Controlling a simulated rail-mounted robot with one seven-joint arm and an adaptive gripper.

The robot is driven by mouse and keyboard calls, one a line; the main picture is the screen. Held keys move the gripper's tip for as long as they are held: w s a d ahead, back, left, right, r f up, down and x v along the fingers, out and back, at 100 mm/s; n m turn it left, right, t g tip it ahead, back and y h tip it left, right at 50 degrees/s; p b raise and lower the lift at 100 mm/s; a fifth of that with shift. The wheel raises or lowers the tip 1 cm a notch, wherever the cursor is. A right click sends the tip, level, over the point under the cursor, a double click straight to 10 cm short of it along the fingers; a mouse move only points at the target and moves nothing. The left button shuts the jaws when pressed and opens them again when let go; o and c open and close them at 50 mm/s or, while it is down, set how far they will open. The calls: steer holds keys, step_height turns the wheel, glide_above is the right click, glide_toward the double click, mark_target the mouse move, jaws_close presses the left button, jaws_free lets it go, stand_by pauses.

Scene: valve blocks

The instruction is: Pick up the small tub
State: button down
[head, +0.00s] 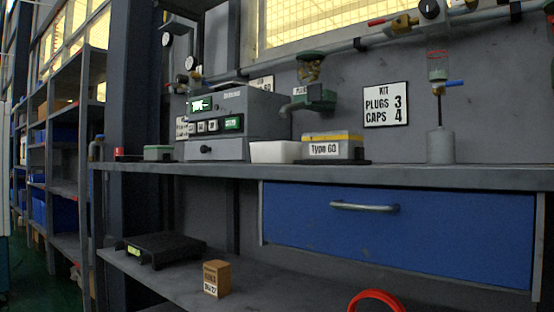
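A small white tub (275,151) stands upright on the grey workbench top (400,176). It sits between the grey instrument box (250,125) on its left and a grey box with a yellow top, labelled Type 60 (333,147), on its right. The tub's front wall shows; its inside cannot be seen from here. My gripper is not in view, so its state does not show.
A green valve (318,98) and pipe are on the wall above the tub. A clear cylinder on a grey stand (440,140) is at right. Below are a blue drawer (400,225), a black scale (160,248), a small brown box (216,278) and a red ring (377,299).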

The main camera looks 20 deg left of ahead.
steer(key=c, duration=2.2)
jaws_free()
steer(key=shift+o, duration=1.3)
